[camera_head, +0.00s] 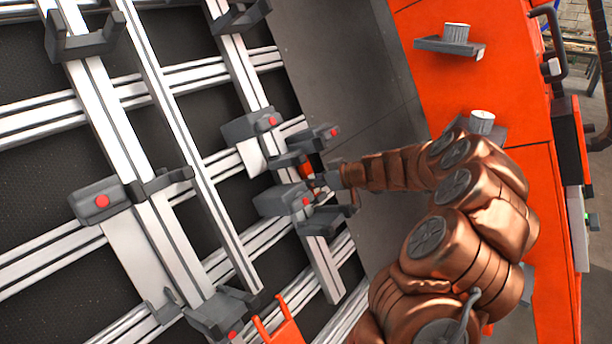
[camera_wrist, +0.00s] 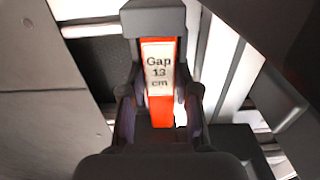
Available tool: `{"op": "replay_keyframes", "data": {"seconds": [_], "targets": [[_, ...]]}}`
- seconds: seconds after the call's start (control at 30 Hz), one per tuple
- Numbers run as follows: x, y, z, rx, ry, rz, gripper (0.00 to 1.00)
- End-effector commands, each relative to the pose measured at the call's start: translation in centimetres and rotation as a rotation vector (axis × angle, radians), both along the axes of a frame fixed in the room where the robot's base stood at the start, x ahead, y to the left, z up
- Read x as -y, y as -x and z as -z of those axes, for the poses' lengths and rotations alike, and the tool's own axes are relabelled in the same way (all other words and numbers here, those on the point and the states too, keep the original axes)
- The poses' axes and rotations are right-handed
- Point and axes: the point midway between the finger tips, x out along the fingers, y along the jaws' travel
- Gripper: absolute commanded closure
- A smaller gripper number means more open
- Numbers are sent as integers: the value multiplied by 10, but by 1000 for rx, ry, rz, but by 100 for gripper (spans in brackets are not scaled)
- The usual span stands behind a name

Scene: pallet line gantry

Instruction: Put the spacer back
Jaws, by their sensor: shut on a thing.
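The spacer (camera_wrist: 160,112) is an orange-red piece with a pale label reading "Gap 13 cm". My gripper (camera_wrist: 160,95) is shut on it, with one dark finger on each side. A dark grey block (camera_wrist: 153,19) is at the spacer's far end; I cannot tell whether it belongs to the spacer. In the head view, a small part of the spacer (camera_head: 307,169) shows among the dark grey clamp blocks by my gripper (camera_head: 318,181). The clamps and gripper hide most of it, and I cannot tell whether it touches them.
Dark clamp blocks with red buttons (camera_head: 281,201) sit on a frame of pale rails (camera_head: 205,190). An orange forked piece (camera_head: 279,326) shows at the bottom.

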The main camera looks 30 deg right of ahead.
Motion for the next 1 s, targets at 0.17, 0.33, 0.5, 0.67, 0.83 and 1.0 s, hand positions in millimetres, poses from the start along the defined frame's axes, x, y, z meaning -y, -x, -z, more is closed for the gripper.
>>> {"op": "replay_keyframes", "data": {"seconds": [0.17,0.33,0.5,0.67,0.83,1.0], "targets": [[0,0,0,0,0,0,100],[1,1,0,1,1,0,100],[1,2,-1,2,0,1,100],[2,4,-2,2,1,1,100],[3,5,-3,1,1,3,100],[6,13,-8,3,2,3,100]]}}
